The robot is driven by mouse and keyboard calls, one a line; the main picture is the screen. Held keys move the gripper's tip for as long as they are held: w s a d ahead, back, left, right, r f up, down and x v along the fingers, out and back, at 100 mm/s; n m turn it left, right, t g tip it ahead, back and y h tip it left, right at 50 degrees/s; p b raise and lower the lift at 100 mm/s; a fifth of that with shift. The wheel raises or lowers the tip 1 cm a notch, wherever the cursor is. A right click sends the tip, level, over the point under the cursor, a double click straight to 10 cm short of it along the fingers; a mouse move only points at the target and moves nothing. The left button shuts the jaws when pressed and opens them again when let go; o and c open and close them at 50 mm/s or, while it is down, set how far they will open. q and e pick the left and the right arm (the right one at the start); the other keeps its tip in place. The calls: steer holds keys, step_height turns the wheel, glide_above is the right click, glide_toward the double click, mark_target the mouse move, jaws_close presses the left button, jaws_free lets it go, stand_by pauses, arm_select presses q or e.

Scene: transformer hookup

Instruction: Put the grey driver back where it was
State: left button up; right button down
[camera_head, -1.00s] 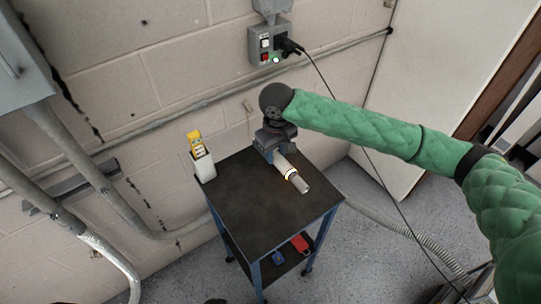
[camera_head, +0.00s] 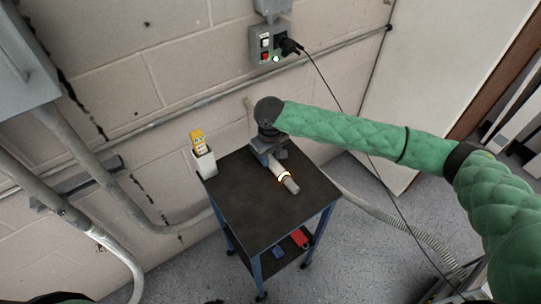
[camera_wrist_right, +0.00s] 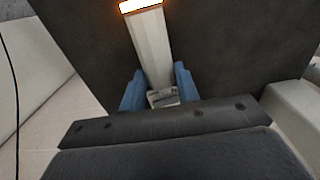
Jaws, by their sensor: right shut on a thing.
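The grey driver (camera_head: 291,185) is a pale grey cylinder with a glowing ring near its far end. My right gripper (camera_head: 270,152) is shut on its other end, and the driver lies nearly level over the dark cart top (camera_head: 245,205). I cannot tell whether it touches the top. In the right wrist view the driver (camera_wrist_right: 150,45) runs up between the two blue fingers of the right gripper (camera_wrist_right: 158,85), with the glowing ring at the top edge. My left gripper is out of view.
A white holder (camera_head: 205,165) with a yellow device (camera_head: 197,141) stands at the cart's left corner. A red item (camera_head: 300,237) lies on the lower shelf. A wall box (camera_head: 266,45) has a black plug and cable. The cart top's front and left are clear.

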mark_target(270, 158)
steer(key=c, duration=1)
jaws_free()
steer(key=shift+c, duration=0.2)
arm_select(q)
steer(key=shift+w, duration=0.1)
arm_select(e)
steer(key=shift+r, duration=0.1)
steer(key=shift+r, duration=0.25)
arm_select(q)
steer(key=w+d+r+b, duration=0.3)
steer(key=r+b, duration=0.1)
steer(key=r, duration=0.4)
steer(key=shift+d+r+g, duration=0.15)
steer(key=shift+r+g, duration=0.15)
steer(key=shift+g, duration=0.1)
arm_select(e)
step_height(270, 158, up, 11)
steer(key=shift+r, duration=0.2)
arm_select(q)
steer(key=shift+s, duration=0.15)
arm_select(e)
steer(key=shift+f, duration=0.1)
